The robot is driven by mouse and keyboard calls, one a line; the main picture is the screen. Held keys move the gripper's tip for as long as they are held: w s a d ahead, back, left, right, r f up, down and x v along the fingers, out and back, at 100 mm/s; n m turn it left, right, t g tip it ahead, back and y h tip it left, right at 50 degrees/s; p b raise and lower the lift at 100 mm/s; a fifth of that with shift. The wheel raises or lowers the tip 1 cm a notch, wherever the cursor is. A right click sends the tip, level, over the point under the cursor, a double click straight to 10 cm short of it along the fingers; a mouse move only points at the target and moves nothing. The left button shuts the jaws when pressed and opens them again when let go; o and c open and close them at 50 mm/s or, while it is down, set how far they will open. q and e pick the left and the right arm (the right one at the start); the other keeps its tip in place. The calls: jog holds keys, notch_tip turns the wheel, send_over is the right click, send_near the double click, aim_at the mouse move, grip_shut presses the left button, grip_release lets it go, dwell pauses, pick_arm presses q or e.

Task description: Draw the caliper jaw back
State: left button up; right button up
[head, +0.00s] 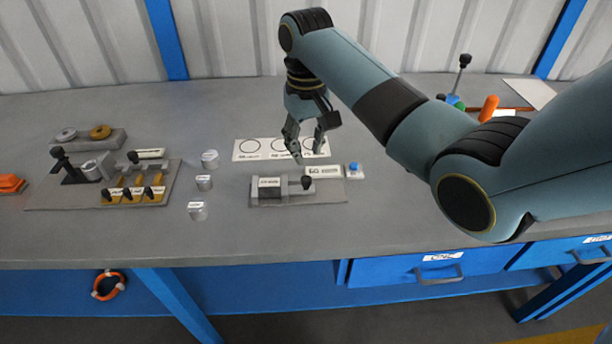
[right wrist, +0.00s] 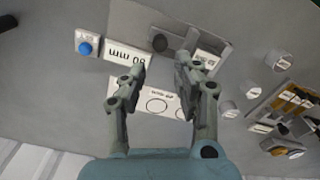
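The knob also shows in the right wrist view (right wrist: 160,43), beyond my fingertips. My left gripper is out of view.
A blue button (head: 355,168) sits right of the label plate. A white card with circles (head: 253,149) lies behind. The front of the table is clear.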

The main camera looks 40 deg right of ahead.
aim_at(307, 178)
notch_tip(307, 178, down, 9)
jog(key=shift+f, duration=0.1)
dwell(0.3)
grip_shut()
